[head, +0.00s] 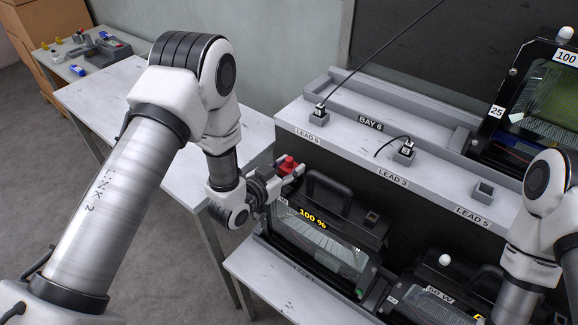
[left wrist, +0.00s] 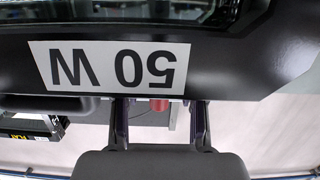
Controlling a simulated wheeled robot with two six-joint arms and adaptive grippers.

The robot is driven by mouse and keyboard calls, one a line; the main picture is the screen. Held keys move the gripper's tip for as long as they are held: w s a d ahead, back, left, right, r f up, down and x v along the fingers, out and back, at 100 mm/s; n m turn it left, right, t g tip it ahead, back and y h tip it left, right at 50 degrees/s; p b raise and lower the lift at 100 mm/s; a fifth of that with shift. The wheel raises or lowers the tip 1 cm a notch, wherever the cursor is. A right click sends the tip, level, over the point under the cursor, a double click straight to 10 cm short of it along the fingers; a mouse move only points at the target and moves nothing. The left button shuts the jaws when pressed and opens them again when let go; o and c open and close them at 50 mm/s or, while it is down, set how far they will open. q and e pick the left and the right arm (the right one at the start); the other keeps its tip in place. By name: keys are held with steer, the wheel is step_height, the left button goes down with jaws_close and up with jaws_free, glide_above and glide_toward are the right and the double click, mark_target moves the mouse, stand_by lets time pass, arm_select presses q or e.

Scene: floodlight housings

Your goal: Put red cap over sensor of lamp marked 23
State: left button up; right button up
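My left gripper (head: 287,168) is shut on the red cap (head: 288,164), above the left end of a black lamp (head: 345,215) that shows "100 %". I cannot make out a gap between cap and lamp; any sensor below the cap is hidden. In the left wrist view the red cap (left wrist: 159,105) shows between the fingers, partly covered by a black lamp edge with an upside-down "50 W" label (left wrist: 115,66). The fingertips are hidden there. No mark 23 is readable. My right gripper is not in view.
Another lamp (head: 425,283) marked "50 W" has a white dome (head: 445,260). A lamp marked "25" (head: 497,111) stands upper right. The shelf (head: 345,125) carries lead sockets and cables. A side table (head: 120,90) is mostly clear.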

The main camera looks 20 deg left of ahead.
arm_select(q)
steer(key=shift+o, duration=1.4)
